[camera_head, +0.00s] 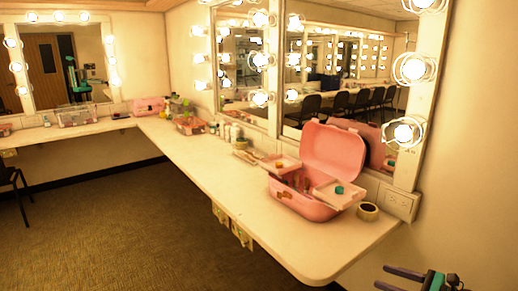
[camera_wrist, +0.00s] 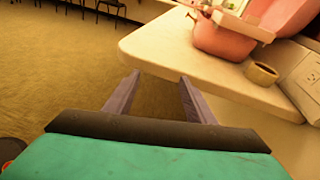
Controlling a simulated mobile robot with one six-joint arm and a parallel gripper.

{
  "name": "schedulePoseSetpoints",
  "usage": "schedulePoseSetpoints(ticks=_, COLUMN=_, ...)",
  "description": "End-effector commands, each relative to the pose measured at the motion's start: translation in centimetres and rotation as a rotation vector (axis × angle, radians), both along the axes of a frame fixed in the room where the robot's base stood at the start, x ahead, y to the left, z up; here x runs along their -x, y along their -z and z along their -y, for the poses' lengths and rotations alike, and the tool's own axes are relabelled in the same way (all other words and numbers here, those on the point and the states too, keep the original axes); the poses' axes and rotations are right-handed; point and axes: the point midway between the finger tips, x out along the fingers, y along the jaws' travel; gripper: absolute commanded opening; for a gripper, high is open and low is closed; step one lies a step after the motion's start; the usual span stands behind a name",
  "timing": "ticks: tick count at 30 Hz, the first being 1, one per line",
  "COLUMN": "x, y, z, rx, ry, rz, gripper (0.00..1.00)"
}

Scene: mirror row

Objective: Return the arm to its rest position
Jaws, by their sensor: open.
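My gripper (camera_head: 398,279) shows at the bottom right of the head view, in front of the wall and off the near end of the counter. Its two fingers stand apart with nothing between them. In the wrist view, my gripper (camera_wrist: 152,92) has its fingers spread over the carpet beside the counter's edge. The rest of my arm is mostly cut off by the frame.
A pale counter (camera_head: 310,255) with a rounded near corner runs along the mirrors. An open pink case (camera_head: 330,150) stands near its end, beside a roll of tape (camera_head: 368,211). An outlet box (camera_head: 398,203) is on the wall.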

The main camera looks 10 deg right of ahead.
Motion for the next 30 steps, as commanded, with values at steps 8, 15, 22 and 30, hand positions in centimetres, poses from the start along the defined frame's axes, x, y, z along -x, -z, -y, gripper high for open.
schedulePoseSetpoints(ticks=8, x=-2.0, y=8.9, z=-8.0, rx=0.178, ry=-0.195, rz=-0.088, gripper=0.5)
schedulePoseSetpoints(ticks=15, x=-1.7, y=16.0, z=-14.5, rx=0.341, ry=-0.395, rz=-0.137, gripper=0.5)
schedulePoseSetpoints(ticks=22, x=0.2, y=22.3, z=-20.3, rx=0.496, ry=-0.619, rz=-0.159, gripper=0.5)
schedulePoseSetpoints(ticks=30, x=4.0, y=28.7, z=-26.0, rx=0.673, ry=-0.916, rz=-0.147, gripper=0.5)
